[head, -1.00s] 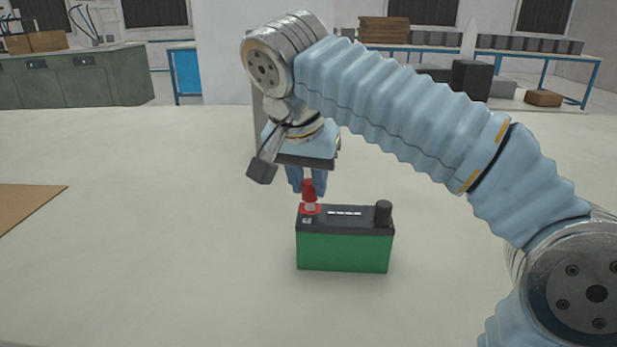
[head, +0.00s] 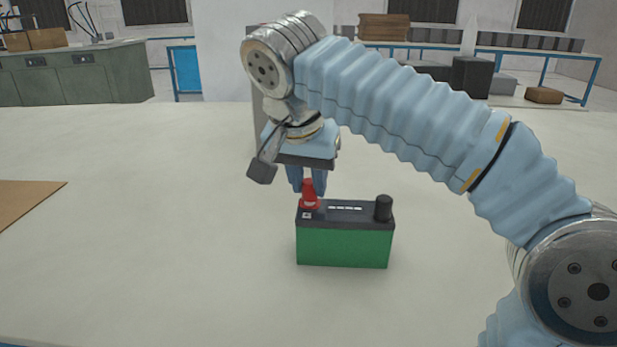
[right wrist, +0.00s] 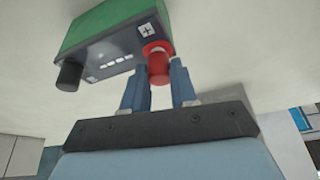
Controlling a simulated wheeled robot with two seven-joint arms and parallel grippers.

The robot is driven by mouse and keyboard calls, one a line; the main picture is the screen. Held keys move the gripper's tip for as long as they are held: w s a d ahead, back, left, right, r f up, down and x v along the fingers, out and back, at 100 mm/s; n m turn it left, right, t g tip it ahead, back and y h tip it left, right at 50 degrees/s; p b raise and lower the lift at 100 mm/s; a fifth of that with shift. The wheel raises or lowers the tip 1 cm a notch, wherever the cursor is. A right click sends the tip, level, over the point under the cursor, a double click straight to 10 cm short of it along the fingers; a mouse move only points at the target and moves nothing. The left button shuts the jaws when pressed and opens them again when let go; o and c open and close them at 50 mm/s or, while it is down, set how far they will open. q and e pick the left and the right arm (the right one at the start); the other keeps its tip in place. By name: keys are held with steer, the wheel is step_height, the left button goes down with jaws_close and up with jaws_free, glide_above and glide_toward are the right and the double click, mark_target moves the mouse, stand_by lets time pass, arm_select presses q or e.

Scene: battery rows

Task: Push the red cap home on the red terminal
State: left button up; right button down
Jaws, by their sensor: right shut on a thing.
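A green battery (head: 344,247) with a dark top stands upright on the pale table. A black cap (head: 383,208) stands at the right end. My right gripper (head: 309,186) is right behind the red cap, pointing down, shut on it. In the right wrist view the red cap (right wrist: 157,64) is between the blue fingers, against the battery's top by the plus mark. My left gripper is out of view.
A brown board (head: 28,202) lies on the table at the left edge. The table around the battery is clear. Benches with boxes stand far back, away from the table.

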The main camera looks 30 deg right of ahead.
steer(key=shift+f+b, duration=0.4)
steer(key=shift+f, duration=0.05)
stand_by(0.6)
steer(key=shift+c, duration=1.7)
jaws_free()
step_height(320, 180, up, 3)
steer(key=p, duration=0.3)
steer(key=shift+r, duration=2.05)
